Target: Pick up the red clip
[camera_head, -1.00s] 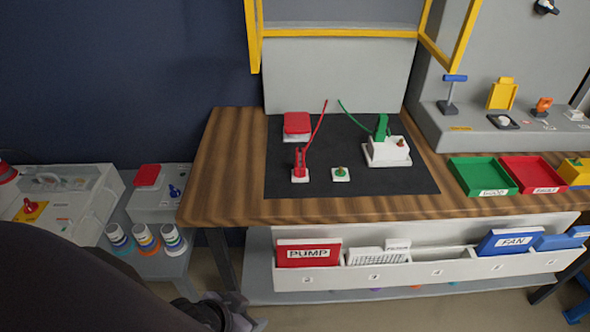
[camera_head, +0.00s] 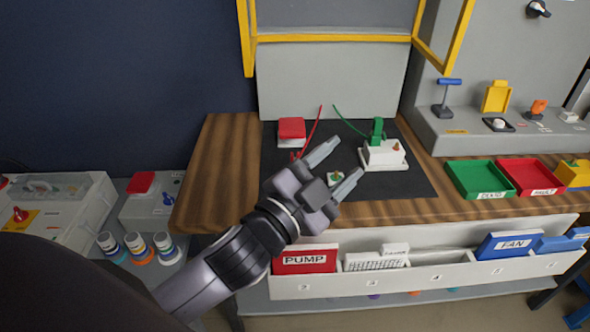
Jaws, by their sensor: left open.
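The red clip (camera_head: 295,156) is almost wholly hidden behind my left gripper; only a small red bit at its top shows. Its red wire (camera_head: 313,128) rises up and to the right from it on the dark mat (camera_head: 410,182). My left gripper (camera_head: 346,158) is open and empty. Its fingers reach up and right across the mat, with the tips to the right of the clip in the picture. My right gripper is not in view.
A red box (camera_head: 291,130) stands behind the clip. A white box (camera_head: 383,156) with a green clip (camera_head: 377,130) stands right of the fingertips. Green (camera_head: 478,180) and red (camera_head: 530,177) trays sit farther right.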

